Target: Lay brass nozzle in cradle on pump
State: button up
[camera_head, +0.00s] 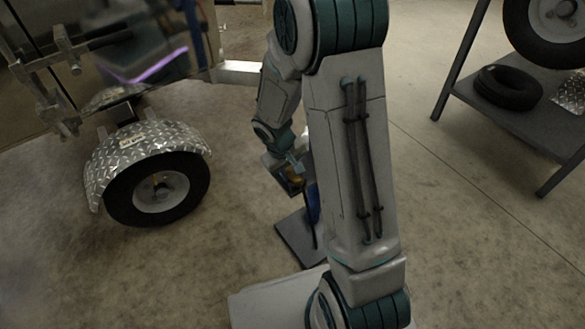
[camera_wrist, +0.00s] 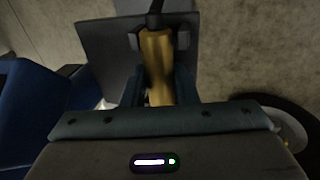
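The brass nozzle (camera_wrist: 158,66) lies between the fingers of my gripper (camera_wrist: 158,78) in the wrist view, with a finger close against each side. A black hose runs off its far end. In the head view, my gripper (camera_head: 292,172) and the yellowish nozzle (camera_head: 295,179) show left of my upright arm link. The blue pump (camera_wrist: 45,115) fills the left of the wrist view. In the head view, only a blue sliver of the pump (camera_head: 313,205) shows, the rest being behind my arm. I cannot make out the cradle for certain.
A grey plate (camera_head: 292,238) lies on the floor below my gripper. A trailer wheel (camera_head: 158,190) with a tread-plate fender stands at left. A dark shelf (camera_head: 515,118) holding tyres (camera_head: 508,88) stands at right. The concrete floor between is clear.

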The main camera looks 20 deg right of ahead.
jog(key=shift+o, duration=0.4)
jog(key=shift+w+a+r+p, duration=0.3)
jog(key=shift+a+r+p, duration=0.35)
jog(key=shift+p, duration=0.6)
jog(key=shift+o, duration=0.3)
jog(key=s+d+p+v, duration=0.1)
jog(key=p+v, duration=0.3)
jog(key=v, duration=0.8)
jog(key=shift+r, duration=0.25)
jog(key=s+d+r+m+p, duration=0.1)
jog(key=s+r+p, duration=0.3)
jog(key=r+p, duration=0.5)
jog(key=s+d+r+m+t+y+p, duration=0.1)
jog(key=s+r+p, duration=0.3)
jog(key=r+p, duration=0.5)
jog(key=s+d+r+m+y+p, duration=0.1)
jog(key=s+r+p, duration=0.4)
jog(key=r, duration=1.7)
jog(key=p, duration=0.5)
jog(key=shift+m+t, duration=0.4)
jog(key=shift+w, duration=0.1)
